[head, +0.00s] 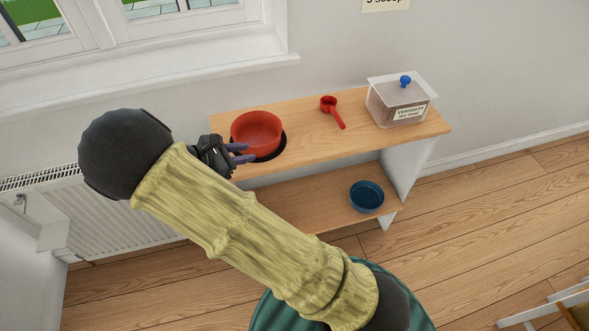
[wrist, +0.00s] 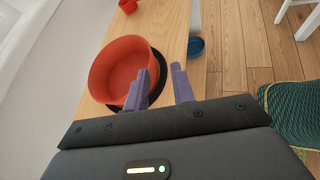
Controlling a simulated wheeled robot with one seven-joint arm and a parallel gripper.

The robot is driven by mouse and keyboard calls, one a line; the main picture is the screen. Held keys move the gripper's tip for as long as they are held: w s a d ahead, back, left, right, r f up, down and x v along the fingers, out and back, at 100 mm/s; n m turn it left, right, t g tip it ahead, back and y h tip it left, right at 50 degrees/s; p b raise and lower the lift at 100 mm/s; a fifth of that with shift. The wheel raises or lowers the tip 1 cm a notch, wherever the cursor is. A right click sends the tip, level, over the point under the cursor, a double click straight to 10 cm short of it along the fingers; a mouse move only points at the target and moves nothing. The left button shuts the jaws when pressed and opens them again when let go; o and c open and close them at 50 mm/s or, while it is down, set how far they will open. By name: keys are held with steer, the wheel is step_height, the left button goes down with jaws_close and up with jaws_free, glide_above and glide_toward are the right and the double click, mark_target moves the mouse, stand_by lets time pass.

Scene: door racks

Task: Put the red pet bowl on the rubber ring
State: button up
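The red pet bowl (head: 256,130) is upright at the left end of the wooden shelf top. The black rubber ring (head: 280,147) shows as a dark crescent under its right and near side; the bowl hides the rest. In the wrist view the bowl (wrist: 115,72) is left of my fingers, and the ring (wrist: 159,68) shows along its right side. My gripper (head: 243,153) is at the bowl's near left side. In the wrist view my gripper (wrist: 160,82) has its two purple fingers apart with nothing clearly between them. The left finger overlaps the bowl's wall; contact cannot be told.
A red scoop (head: 331,108) and a clear food container with a blue knob (head: 398,101) stand farther right on the wooden top (head: 310,148). A blue bowl (head: 366,196) is on the lower shelf. A window sill (head: 150,83) and radiator (head: 110,222) are at left.

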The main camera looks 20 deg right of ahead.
steer(key=s+d+r+m+g+y, duration=0.1)
steer(key=s+d+r+m+y, duration=0.1)
steer(key=s+d+m+y, duration=0.3)
steer(key=s+d+r+m+g+y, duration=0.1)
steer(key=s+d+r+m+y, duration=0.2)
steer(key=s+d+m+y, duration=0.3)
steer(key=s+d+m, duration=0.2)
steer(key=s+m, duration=0.3)
steer(key=m, duration=0.4)
steer(key=shift+s+r+y, duration=0.25)
steer(key=shift+r+y, duration=0.05)
steer(key=shift+w, duration=0.1)
